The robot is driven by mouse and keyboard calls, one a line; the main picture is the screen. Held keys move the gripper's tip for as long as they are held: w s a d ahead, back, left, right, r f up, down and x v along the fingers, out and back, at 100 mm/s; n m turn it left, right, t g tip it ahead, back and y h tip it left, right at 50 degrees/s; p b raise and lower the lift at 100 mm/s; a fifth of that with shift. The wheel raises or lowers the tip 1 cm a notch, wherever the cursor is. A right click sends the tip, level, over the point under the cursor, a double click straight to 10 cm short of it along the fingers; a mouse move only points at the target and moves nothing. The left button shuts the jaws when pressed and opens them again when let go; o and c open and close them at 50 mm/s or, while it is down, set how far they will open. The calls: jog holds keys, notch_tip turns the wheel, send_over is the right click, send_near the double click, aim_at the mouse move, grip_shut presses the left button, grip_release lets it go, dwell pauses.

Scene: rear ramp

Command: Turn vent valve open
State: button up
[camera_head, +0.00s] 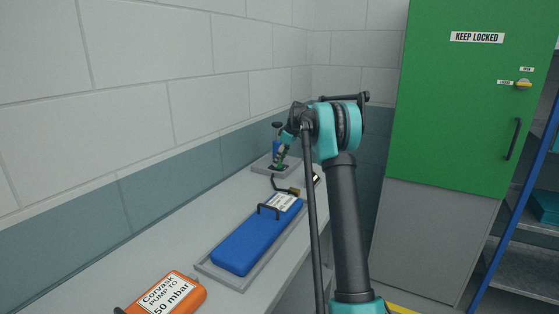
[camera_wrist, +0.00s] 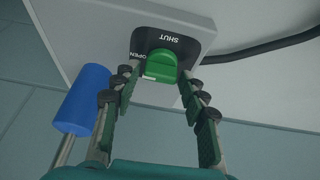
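The vent valve shows in the wrist view as a green knob (camera_wrist: 162,66) on a black plate (camera_wrist: 192,45) marked SHUT and OPEN. The plate is on a pale housing (camera_wrist: 100,40). SHUT reads upside down above the knob; OPEN is at its left. A small white mark shows on the knob's near edge; I cannot tell which label the knob points to. My gripper (camera_wrist: 157,82) is open, one green, black-padded finger on each side of the knob. Contact is not clear. In the head view my gripper (camera_head: 283,152) is at the bench's far end, hiding the valve.
A blue cylinder (camera_wrist: 84,98) on a metal rod stands close to my left finger. A black hose (camera_wrist: 260,48) runs right from the housing. On the bench (camera_head: 165,249) are a blue case (camera_head: 250,240) in a grey tray and an orange case (camera_head: 190,298). A green cabinet (camera_head: 460,110) stands right.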

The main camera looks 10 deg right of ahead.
jog(key=shift+o, duration=0.7)
jog(key=v, duration=1.2)
